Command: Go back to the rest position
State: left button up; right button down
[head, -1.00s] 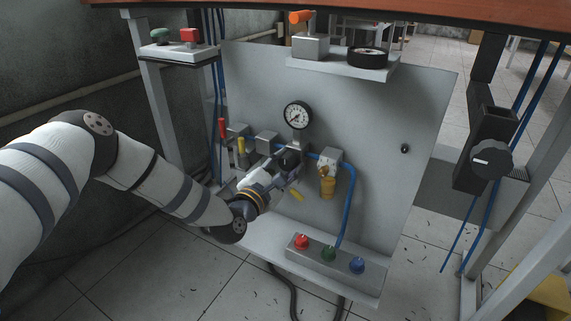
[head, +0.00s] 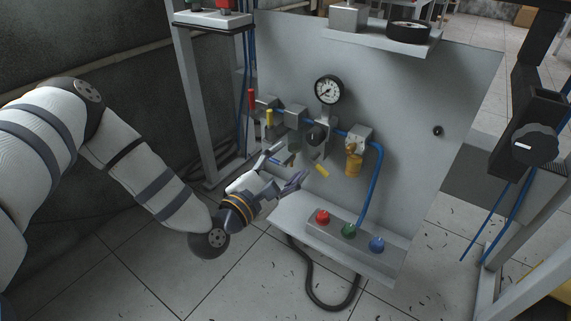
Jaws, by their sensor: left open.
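My left gripper (head: 288,168) is open and empty in the head view. It is in front of the grey panel (head: 430,85), just below and left of the black regulator knob (head: 317,134). Its fingers are apart and I see nothing between them. My left arm comes in from the left edge, bent at the elbow. My right gripper does not show.
The panel carries a pressure gauge (head: 329,90), red (head: 252,99) and yellow (head: 269,118) levers, a brass-coloured valve (head: 354,158) and a blue hose (head: 374,190). A button box (head: 348,236) sits on the lower shelf. A black knob (head: 535,144) stands at right. Floor is free at lower left.

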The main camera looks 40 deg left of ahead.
pick_arm(q)
jog(key=shift+s, duration=0.3)
